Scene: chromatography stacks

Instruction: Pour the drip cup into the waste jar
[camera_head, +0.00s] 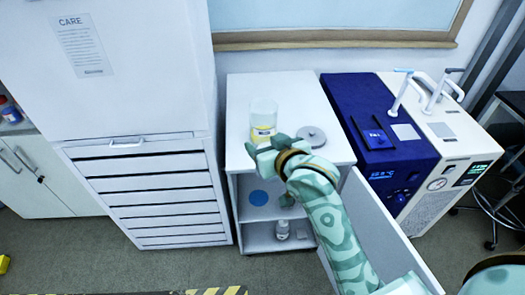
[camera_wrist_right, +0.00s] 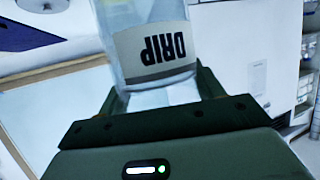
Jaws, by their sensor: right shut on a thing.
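My right gripper (camera_head: 264,152) is at the front edge of the white cabinet top, just in front of a clear jar with a yellow label (camera_head: 263,120). This jar appears to be the waste jar; its label is too small to read. In the right wrist view my right gripper (camera_wrist_right: 160,95) is shut on the clear drip cup (camera_wrist_right: 150,50), with a finger on each side. The cup's white label reads DRIP, upside down in that picture. The head view does not clearly show the cup behind the gripper. My left gripper is out of view.
A grey round lid (camera_head: 312,136) lies on the cabinet top (camera_head: 290,88) right of the jar. A blue and white instrument (camera_head: 375,120) stands to the right. Below, the open cabinet holds a blue disc (camera_head: 259,198) and a small bottle (camera_head: 282,230). White drawers (camera_head: 150,190) stand left.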

